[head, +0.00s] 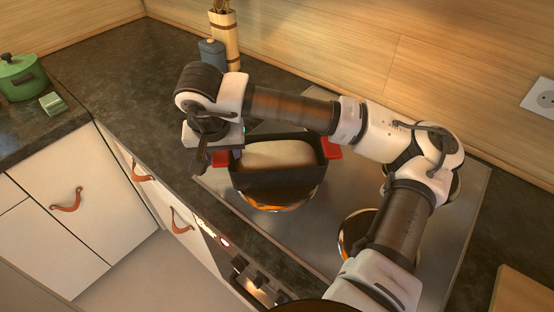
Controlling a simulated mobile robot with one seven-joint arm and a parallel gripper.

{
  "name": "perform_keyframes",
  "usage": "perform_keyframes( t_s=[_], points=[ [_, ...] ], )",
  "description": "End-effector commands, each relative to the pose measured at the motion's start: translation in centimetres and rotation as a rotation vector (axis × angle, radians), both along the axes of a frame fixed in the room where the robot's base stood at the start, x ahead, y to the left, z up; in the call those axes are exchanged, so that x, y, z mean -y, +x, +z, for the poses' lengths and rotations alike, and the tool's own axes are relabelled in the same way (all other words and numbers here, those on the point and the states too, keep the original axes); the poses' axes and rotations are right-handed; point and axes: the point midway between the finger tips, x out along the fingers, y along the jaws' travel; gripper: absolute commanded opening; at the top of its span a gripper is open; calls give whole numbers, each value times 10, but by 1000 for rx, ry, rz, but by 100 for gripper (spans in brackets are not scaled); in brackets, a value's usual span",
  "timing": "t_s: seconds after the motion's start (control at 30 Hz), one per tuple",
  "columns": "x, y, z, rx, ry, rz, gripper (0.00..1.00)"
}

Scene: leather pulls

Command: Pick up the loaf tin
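The loaf tin (277,183) is a dark rectangular tin with a red grip at each end and a pale loaf (279,154) inside. It sits upright over a glowing round burner on the cooktop. My gripper (207,162) points down at the tin's left end, close beside the left red grip (221,158). The right red grip (332,148) is clear of my gripper. The fingertips are small and partly hidden, so I cannot tell whether they touch or hold the grip.
The steel cooktop (330,238) has a second glowing burner (353,232), partly behind my arm. A blue canister (211,54) and a utensil holder (226,38) stand by the back wall. A green pot (22,80) and a green block (53,103) are far left. A wooden board (522,292) lies lower right.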

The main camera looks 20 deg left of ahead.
Motion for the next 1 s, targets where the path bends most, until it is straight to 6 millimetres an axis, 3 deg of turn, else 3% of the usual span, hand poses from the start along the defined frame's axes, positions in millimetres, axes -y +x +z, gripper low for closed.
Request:
perform_keyframes(
  t_s=[0.03,0.37,0.77,1.0],
  points=[
    [0,0,0,0,0,0,42],
    [0,0,0,0,0,0,0],
    [0,1,6,3,0,-1,0],
    [0,1,35,6,1,-1,0]
  ],
)
